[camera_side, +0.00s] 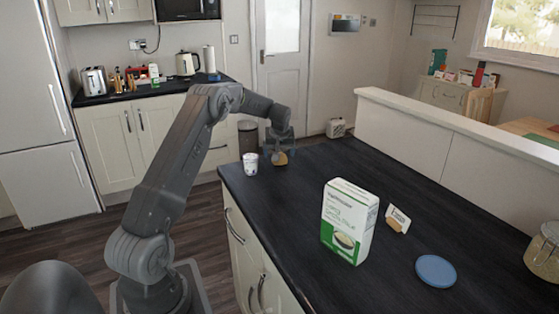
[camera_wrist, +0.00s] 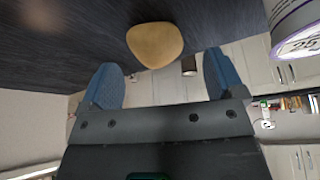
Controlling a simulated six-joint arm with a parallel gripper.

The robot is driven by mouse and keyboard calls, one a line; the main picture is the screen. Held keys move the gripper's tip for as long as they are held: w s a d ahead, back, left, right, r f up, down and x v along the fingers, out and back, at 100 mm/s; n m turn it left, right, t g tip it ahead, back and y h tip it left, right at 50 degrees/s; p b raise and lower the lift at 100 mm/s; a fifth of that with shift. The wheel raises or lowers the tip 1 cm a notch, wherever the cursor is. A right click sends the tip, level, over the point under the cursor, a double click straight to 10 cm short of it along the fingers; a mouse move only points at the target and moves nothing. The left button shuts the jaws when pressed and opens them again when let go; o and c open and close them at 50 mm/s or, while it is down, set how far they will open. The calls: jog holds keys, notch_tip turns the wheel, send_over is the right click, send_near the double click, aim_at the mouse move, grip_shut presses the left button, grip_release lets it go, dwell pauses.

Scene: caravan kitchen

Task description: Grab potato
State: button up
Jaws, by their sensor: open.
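The potato (camera_side: 280,159) is a tan, rounded thing lying on the dark worktop near its far left end. In the wrist view the potato (camera_wrist: 155,45) lies just beyond the gap between the fingers, nearer the left one. My gripper (camera_side: 280,148) is low over the worktop right at the potato. In the wrist view my gripper (camera_wrist: 162,80) shows two blue fingers spread apart with nothing between them. From the side the fingertips are small and partly merge with the potato, so I cannot tell whether they touch it.
A white tub (camera_side: 250,163) stands close left of the potato and shows at the right in the wrist view (camera_wrist: 296,28). A green-and-white box (camera_side: 348,222), a small card stand (camera_side: 397,219), a blue disc (camera_side: 436,270) and a jar (camera_side: 543,252) stand farther right. The worktop between is clear.

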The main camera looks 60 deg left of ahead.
jog(key=shift+x, duration=1.9)
jog(key=shift+w, duration=0.15)
jog(key=shift+c, duration=0.5)
jog(key=shift+r, duration=0.1)
jog(key=c, duration=0.9)
